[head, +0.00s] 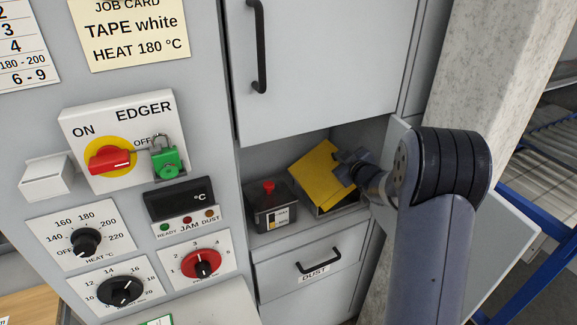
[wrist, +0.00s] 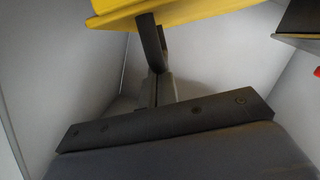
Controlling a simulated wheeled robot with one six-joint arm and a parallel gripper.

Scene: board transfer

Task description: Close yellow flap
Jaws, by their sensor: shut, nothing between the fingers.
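The yellow flap (head: 318,172) stands raised and tilted over a dark box inside the open compartment in the head view. My gripper (head: 345,168) is at the flap's right edge. In the wrist view the flap (wrist: 165,12) crosses the top of the picture, and my shut gripper (wrist: 152,45) reaches up to its lower edge with nothing held. The fingertips look to be at or just under the flap; whether they touch it I cannot tell. Part of the box under the flap is hidden by my arm.
A small dark unit with a red knob (head: 268,187) stands left of the flap in the compartment. The compartment walls are close on both sides. A grey door (head: 330,60) with a black handle is above, and a DUST drawer (head: 312,262) is below.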

